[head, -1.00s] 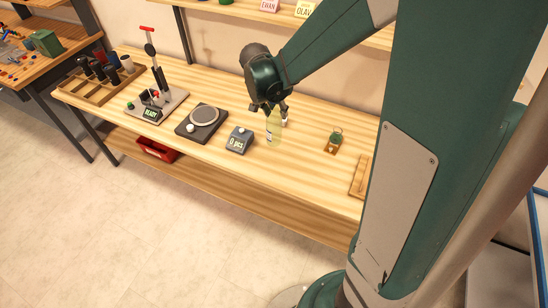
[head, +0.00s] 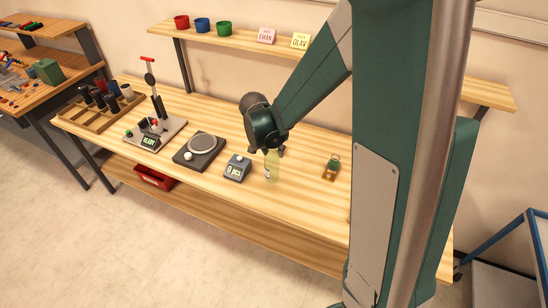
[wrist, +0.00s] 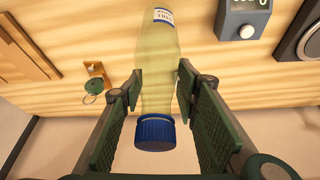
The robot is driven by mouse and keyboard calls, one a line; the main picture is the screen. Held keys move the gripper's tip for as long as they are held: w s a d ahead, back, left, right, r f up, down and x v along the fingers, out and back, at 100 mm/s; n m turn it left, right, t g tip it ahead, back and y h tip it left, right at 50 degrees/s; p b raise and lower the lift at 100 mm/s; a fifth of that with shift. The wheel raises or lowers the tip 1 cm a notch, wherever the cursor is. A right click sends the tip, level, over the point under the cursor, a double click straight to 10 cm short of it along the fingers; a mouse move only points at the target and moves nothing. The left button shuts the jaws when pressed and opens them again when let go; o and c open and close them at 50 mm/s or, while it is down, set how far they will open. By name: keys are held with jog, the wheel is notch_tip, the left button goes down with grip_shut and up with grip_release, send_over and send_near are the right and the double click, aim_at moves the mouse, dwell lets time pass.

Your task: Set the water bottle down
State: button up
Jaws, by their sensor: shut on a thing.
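The water bottle (head: 272,166) is pale yellow-green and see-through, with a blue cap (wrist: 155,132) and a white label with blue print. It is upright over the workbench, right of the piece counter. My gripper (head: 267,151) is shut on it from above. In the wrist view the bottle (wrist: 158,75) stands between my two fingers (wrist: 160,100), its cap toward the camera and its base away. Its base is close to the bench top (head: 305,200); I cannot tell whether it touches.
The grey counter (head: 237,168) reading "0 pcs" stands close left of the bottle. Farther left are a scale (head: 200,150) and a lever press (head: 155,120). A green keyring on a wooden stand (head: 332,167) is to the right. Bare wood surrounds the bottle in front.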

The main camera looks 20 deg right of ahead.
jog(key=shift+f, duration=2.05)
jog(key=shift+f+b, duration=0.15)
jog(key=shift+b, duration=0.2)
jog(key=o, duration=1.4)
jog(key=shift+c, duration=0.2)
jog(key=shift+p+v, duration=0.7)
jog(key=shift+v, duration=5.4)
